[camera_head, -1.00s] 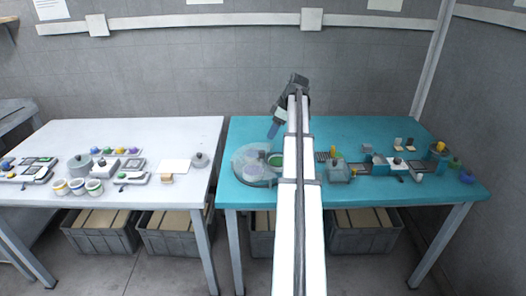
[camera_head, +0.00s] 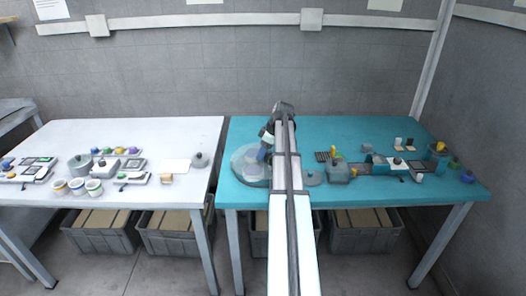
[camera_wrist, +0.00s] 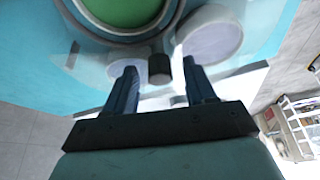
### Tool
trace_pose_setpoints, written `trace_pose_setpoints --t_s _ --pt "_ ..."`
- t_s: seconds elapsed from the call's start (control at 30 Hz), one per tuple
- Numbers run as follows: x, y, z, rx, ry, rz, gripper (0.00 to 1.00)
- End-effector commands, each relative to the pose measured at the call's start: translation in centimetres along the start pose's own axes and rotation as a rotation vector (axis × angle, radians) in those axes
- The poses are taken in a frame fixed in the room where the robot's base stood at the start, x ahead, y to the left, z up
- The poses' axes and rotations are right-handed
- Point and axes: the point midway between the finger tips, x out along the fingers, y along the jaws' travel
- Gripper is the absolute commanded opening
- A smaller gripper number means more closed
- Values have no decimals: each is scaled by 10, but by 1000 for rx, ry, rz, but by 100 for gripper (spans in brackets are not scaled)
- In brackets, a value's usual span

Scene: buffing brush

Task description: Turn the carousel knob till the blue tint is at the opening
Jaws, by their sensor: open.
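The carousel (camera_head: 245,172) is a round, see-through disc at the left end of the teal table. In the wrist view a green tint (camera_wrist: 125,10) fills the ringed opening at the top. The small dark knob (camera_wrist: 159,69) stands just beyond that ring. My gripper (camera_wrist: 159,66) is open, with one finger to each side of the knob; I cannot tell whether either finger touches it. In the head view my gripper (camera_head: 262,154) is low over the carousel, and my arm hides part of it. I cannot pick out the blue tint; pale discs (camera_wrist: 212,35) show under the clear cover.
On the teal table (camera_head: 400,186), a grey-green box (camera_head: 339,173) and several small devices stand right of my arm. A white table (camera_head: 130,205) with cups and trays is at the left, across a narrow gap. Grey crates (camera_head: 365,230) stand below.

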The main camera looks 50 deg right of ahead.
Motion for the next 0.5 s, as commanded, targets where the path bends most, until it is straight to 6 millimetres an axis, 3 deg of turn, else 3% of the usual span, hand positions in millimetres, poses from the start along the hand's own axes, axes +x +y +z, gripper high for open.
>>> trace_pose_setpoints --t_s 0.17,0.5 --pt "0 0 0 0 0 0 55" --pt "0 0 0 0 0 0 23"
